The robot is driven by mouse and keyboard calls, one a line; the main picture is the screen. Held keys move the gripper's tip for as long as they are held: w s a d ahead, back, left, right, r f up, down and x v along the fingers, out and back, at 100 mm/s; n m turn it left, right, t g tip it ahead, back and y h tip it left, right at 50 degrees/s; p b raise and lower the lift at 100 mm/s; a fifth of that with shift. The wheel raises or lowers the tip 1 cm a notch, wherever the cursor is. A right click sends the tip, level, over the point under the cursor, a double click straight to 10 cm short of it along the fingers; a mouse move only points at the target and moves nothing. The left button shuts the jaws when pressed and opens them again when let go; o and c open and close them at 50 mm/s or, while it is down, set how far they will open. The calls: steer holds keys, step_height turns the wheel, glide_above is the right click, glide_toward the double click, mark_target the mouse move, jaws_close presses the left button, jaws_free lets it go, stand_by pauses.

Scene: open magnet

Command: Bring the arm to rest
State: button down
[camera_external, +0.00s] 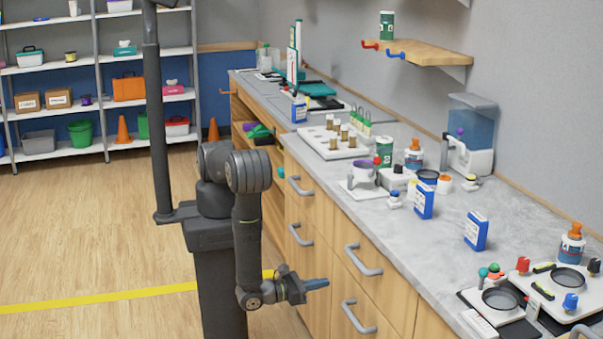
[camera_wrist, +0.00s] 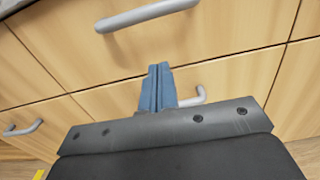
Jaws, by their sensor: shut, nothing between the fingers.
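My gripper (camera_external: 316,284) is shut and empty, its blue fingers pressed together. In the external view it hangs low in front of the wooden drawer fronts, below the counter top, pointing right toward them. In the wrist view the shut fingers (camera_wrist: 158,72) point at the cabinet front, with a drawer handle (camera_wrist: 145,15) above them and another handle (camera_wrist: 192,98) partly hidden behind them. I cannot tell the exact gap between the fingertips and the drawer front.
The grey counter (camera_external: 370,212) carries scales, bottles, blue boxes and a white rack (camera_external: 333,142). Drawer handles (camera_external: 362,260) stick out from the cabinet close to my gripper. Shelves (camera_external: 100,62) stand at the back left. The wooden floor (camera_external: 90,230) at left is clear.

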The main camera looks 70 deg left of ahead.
steer(key=w, duration=1.3)
steer(key=shift+w, duration=0.15)
steer(key=c, duration=2.2)
jaws_free()
